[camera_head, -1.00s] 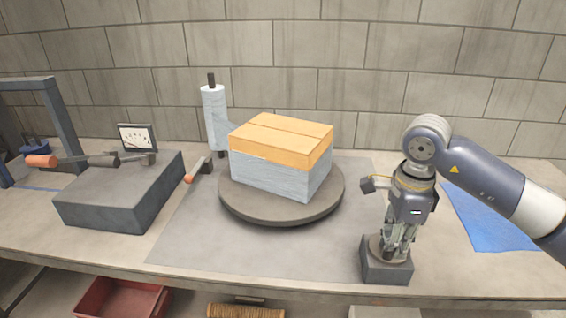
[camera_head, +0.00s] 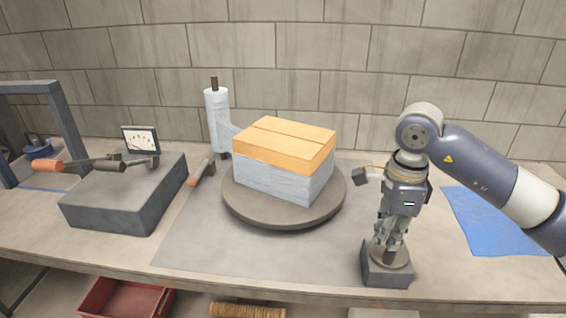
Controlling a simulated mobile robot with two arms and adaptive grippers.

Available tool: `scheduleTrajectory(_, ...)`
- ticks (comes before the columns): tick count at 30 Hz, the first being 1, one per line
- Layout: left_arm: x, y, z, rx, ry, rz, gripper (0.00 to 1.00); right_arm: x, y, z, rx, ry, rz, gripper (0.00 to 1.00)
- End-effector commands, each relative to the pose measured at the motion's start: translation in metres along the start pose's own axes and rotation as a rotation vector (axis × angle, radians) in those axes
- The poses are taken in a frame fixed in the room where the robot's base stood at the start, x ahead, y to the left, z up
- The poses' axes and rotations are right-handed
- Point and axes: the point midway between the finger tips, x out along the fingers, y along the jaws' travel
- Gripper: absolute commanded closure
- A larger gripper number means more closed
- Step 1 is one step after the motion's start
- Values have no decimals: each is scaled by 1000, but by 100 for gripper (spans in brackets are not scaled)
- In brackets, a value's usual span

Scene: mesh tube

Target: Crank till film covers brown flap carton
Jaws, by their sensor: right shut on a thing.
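The brown flap carton (camera_head: 286,143) sits on a round grey turntable (camera_head: 250,206). Pale film (camera_head: 270,181) wraps its lower part; the upper sides and the top with its centre seam are bare orange-brown. The film roll (camera_head: 216,120) stands upright on a post behind the carton's left side, with a strip of film running to the carton. My right gripper (camera_head: 388,246) points down, shut on the crank (camera_head: 392,258) atop a small dark box (camera_head: 386,277) at the front right. The fingers hide most of the crank handle. My left gripper is not in view.
Another orange-tipped lever (camera_head: 201,172) is beside the turntable. A blue sheet (camera_head: 487,222) lies at right. A red bin (camera_head: 125,300) is below the front edge.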

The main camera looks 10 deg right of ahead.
Motion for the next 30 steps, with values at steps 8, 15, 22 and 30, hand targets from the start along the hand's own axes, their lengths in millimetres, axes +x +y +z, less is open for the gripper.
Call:
scheduleTrajectory(8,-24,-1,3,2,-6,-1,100,-32,-1,-2,6,3,0,100)
scheduleTrajectory(15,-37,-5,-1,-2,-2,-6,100,-52,-2,-2,8,3,0,100)
scheduleTrajectory(22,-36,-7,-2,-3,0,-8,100,-52,-2,-2,9,4,1,100)
scheduleTrajectory(30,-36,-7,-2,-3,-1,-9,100,-33,14,46,-39,-153,43,100)
